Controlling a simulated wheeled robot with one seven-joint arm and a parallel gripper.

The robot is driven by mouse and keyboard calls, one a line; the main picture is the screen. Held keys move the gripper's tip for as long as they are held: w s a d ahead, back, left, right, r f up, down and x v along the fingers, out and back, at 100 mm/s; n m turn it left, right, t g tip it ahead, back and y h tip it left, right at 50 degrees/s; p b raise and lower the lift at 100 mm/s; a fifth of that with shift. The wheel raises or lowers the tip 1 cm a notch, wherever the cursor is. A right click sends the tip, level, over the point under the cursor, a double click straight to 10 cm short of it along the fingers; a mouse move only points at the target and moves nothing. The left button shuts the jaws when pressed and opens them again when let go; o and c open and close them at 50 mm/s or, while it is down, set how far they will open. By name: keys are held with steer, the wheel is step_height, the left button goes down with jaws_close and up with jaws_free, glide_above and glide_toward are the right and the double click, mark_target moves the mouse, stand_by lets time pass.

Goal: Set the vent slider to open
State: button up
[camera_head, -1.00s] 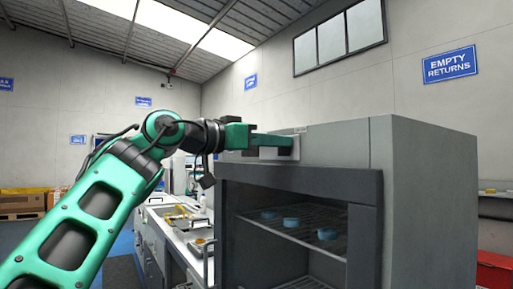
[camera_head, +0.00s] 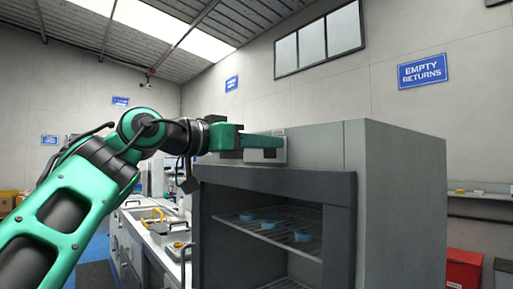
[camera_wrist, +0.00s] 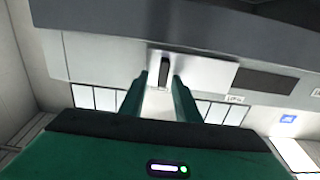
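The vent slider appears as a small dark upright tab (camera_wrist: 164,73) on a bright metal plate (camera_wrist: 205,73) in the wrist view. The plate (camera_head: 265,155) also shows on the upper front of the grey oven-like cabinet (camera_head: 320,150) in the head view. My green gripper (camera_wrist: 159,80) is open, with its two fingertips on either side of the tab in the picture. Whether they touch it I cannot tell. In the head view my gripper (camera_head: 281,142) lies in front of the plate and hides the tab.
The cabinet's front is open below, with several blue round pieces (camera_head: 268,224) on a wire shelf (camera_head: 285,238). A dark slot (camera_wrist: 265,83) lies right of the plate in the wrist view. A counter with trays (camera_head: 150,214) stands to the left.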

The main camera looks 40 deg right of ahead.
steer(key=a, duration=1)
steer(key=shift+a, duration=0.4)
